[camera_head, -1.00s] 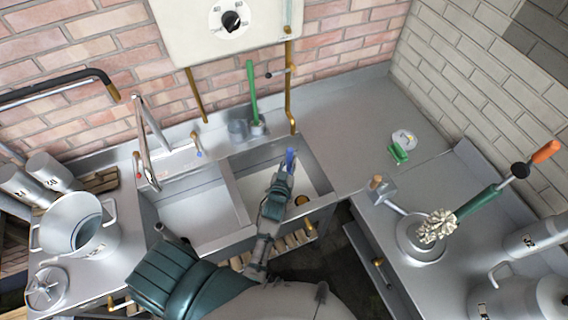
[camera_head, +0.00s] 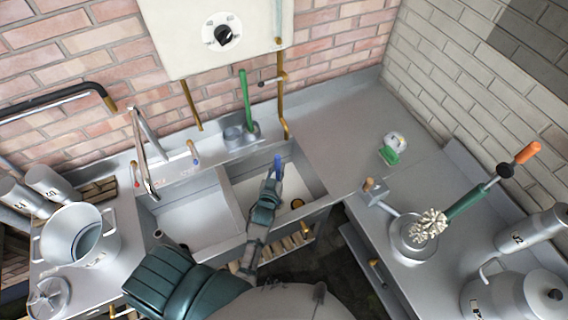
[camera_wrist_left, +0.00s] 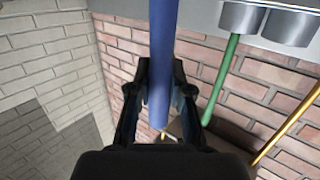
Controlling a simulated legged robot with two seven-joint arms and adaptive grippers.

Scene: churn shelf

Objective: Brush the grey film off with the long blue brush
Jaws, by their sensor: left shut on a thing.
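My left gripper (camera_head: 273,183) is over the right basin (camera_head: 316,186) of the steel double sink in the head view. It is shut on a blue rod, the handle of the long blue brush (camera_head: 278,163). In the left wrist view the handle (camera_wrist_left: 163,50) runs between the two fingers (camera_wrist_left: 161,75) and out past the top edge. The brush's bristle end cannot be made out in either view. I cannot make out the grey film. My right gripper is not in view.
A green-handled brush (camera_head: 246,95) stands in a grey holder behind the sink. A tap (camera_head: 145,150) rises over the left basin. A white-bristled brush with an orange-ended handle (camera_head: 465,203) leans over the right counter. The back right counter (camera_head: 340,130) is mostly clear.

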